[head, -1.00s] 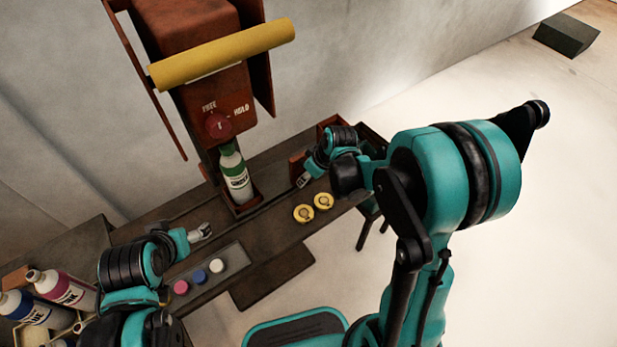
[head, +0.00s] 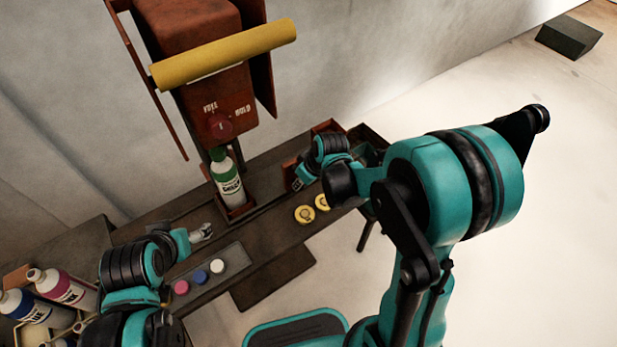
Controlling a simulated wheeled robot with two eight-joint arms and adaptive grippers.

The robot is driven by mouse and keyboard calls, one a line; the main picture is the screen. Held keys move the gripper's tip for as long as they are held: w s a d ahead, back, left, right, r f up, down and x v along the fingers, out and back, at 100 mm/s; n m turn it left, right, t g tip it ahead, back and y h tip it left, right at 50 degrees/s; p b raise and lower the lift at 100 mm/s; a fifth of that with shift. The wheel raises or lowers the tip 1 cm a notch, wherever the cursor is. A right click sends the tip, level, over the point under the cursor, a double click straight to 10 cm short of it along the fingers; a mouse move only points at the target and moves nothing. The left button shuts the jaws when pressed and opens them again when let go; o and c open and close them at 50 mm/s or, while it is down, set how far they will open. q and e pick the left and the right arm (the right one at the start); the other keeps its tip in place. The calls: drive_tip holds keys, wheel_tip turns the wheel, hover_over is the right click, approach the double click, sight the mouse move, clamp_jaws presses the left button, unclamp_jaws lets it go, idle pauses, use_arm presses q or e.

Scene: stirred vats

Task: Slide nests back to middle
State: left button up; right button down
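A white bottle with a green cap (head: 227,178) stands in a reddish-brown nest (head: 239,210) on the dark rail of the bench, below the red machine. A second reddish-brown nest wall (head: 290,172) shows farther right on the rail, partly hidden by my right arm. My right gripper (head: 298,183) is at this right nest, fingers pointing down-left; contact and finger opening are too small to tell. My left gripper (head: 203,233) hovers over the bench left of the bottle, apart from the nests; its finger gap is unclear.
The red machine (head: 190,60) has a yellow roller bar (head: 225,53) and a red knob (head: 220,126). A grey strip (head: 232,257) holds pink, blue and white caps. Two yellow discs (head: 305,214) lie right. Bottles (head: 62,287) stand at lower left.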

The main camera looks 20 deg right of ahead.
drive_tip(key=s+a, duration=0.5)
drive_tip(key=a, duration=0.9)
drive_tip(key=shift+b, duration=0.35)
drive_tip(key=shift+s, duration=0.1)
drive_tip(key=c, duration=1.5)
unclamp_jaws()
drive_tip(key=shift+a, duration=0.1)
drive_tip(key=v, duration=1.2)
drive_tip(key=s+d+m+t, duration=0.1)
drive_tip(key=s+d+m, duration=0.1)
drive_tip(key=d, duration=0.3)
drive_tip(key=s+d+r+m+t+h, duration=0.1)
drive_tip(key=s+d+m, duration=0.1)
drive_tip(key=d, duration=0.4)
drive_tip(key=s+d+r+m+t+h, duration=0.1)
drive_tip(key=s+d+m, duration=0.1)
drive_tip(key=d, duration=0.4)
drive_tip(key=shift+s+d, duration=0.15)
drive_tip(key=shift+s, duration=0.15)
